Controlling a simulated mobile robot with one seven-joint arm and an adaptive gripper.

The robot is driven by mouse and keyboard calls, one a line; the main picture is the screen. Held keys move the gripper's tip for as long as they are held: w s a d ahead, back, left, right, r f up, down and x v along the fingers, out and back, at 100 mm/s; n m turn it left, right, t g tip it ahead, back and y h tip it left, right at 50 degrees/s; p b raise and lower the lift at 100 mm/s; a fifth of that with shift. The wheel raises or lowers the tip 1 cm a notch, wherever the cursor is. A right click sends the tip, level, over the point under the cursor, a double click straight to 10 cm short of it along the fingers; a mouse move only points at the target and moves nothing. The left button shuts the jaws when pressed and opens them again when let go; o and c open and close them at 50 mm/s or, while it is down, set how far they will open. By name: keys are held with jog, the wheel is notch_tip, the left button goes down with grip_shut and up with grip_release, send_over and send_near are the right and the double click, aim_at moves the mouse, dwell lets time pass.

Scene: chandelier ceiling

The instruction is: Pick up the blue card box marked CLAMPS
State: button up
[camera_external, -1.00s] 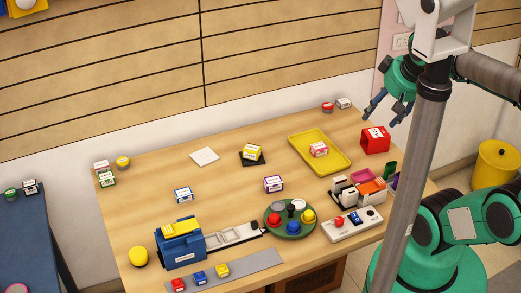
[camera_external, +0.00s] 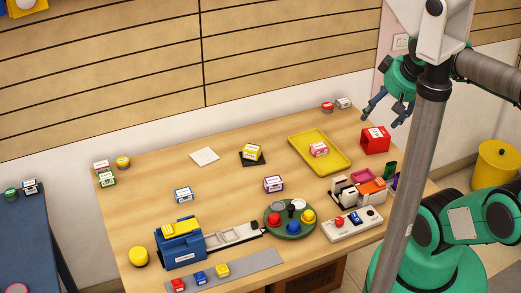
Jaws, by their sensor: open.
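A small box with blue sides and a white label (camera_external: 184,194) sits on the left-middle part of the wooden table, behind the blue toolbox-like case. Its lettering is too small to read; it is the blue card box that fits the name. My gripper (camera_external: 382,119) is open and empty, in the air at the upper right, near the red box. It is well to the right of the blue card box and far from touching it.
The wooden table (camera_external: 225,178) also holds a purple-edged box (camera_external: 273,184), a yellow tray (camera_external: 339,163), a red box (camera_external: 375,140), a blue case (camera_external: 181,252) and a green round tray (camera_external: 270,230). Bare table surrounds the blue card box.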

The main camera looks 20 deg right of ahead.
jog(key=w+a+r+g+p, duration=0.1)
jog(key=w+a, duration=0.3)
jog(key=w, duration=0.4)
jog(key=w+a+r+p, duration=0.1)
jog(key=w+a+r, duration=0.15)
jog(key=w, duration=0.45)
jog(key=g+p, duration=0.4)
jog(key=g, duration=0.1)
send_over(183, 192)
notch_tip(183, 192, down, 34)
jog(key=shift+f, duration=0.25)
jog(key=shift+f, duration=0.1)
jog(key=shift+f+b, duration=0.4)
jog(key=shift+f, duration=3.8)
